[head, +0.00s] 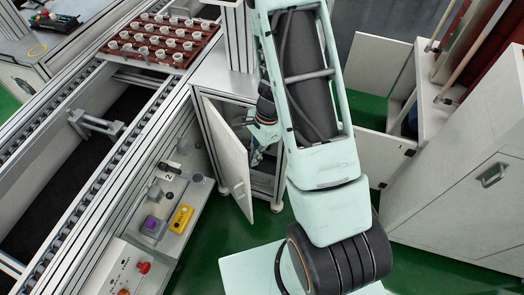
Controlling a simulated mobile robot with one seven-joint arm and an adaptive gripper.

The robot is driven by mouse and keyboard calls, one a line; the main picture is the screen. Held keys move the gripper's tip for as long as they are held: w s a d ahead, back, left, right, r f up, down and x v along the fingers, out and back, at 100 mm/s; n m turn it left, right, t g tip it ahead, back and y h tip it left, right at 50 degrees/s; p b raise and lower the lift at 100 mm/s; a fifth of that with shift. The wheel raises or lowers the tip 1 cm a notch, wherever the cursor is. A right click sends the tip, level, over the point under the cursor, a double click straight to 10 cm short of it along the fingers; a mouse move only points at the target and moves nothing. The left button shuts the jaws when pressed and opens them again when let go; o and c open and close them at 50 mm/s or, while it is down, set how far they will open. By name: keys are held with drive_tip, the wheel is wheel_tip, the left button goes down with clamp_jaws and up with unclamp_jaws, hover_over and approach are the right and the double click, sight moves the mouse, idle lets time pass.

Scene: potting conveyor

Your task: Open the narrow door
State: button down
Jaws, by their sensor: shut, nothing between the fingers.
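The narrow door (226,150) is a tall pale panel on the low cabinet beside the conveyor. It stands ajar, swung out at an angle, with a dark gap behind it. My gripper (256,158) is shut and empty, at the opening on the inner side of the door. Whether it touches the door I cannot tell. My arm hides part of the opening and of the cabinet's right side.
The conveyor (105,165) runs along the left, with a red tray (122,54) of white cups at its far end. A control panel (140,232) stands close to the door's left side. A grey cabinet (452,190) stands right. Green floor (222,238) is clear before the door.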

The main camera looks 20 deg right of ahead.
sight(242, 152)
drive_tip(key=shift+a, duration=0.2)
drive_tip(key=s+a+m+t+b, duration=0.1)
drive_tip(key=a+m, duration=0.3)
drive_tip(key=a, duration=0.6)
drive_tip(key=shift+s+a, duration=0.15)
drive_tip(key=shift+s, duration=0.55)
drive_tip(key=d+r+p, duration=0.1)
drive_tip(key=d+r, duration=0.1)
drive_tip(key=r, duration=0.1)
drive_tip(key=d+r, duration=0.2)
drive_tip(key=r, duration=0.1)
drive_tip(key=d+r+p, duration=0.1)
drive_tip(key=d+r, duration=0.1)
drive_tip(key=r, duration=0.1)
drive_tip(key=shift+s+d+r+p, duration=0.2)
drive_tip(key=shift+s+r+p, duration=0.1)
drive_tip(key=shift+r, duration=0.1)
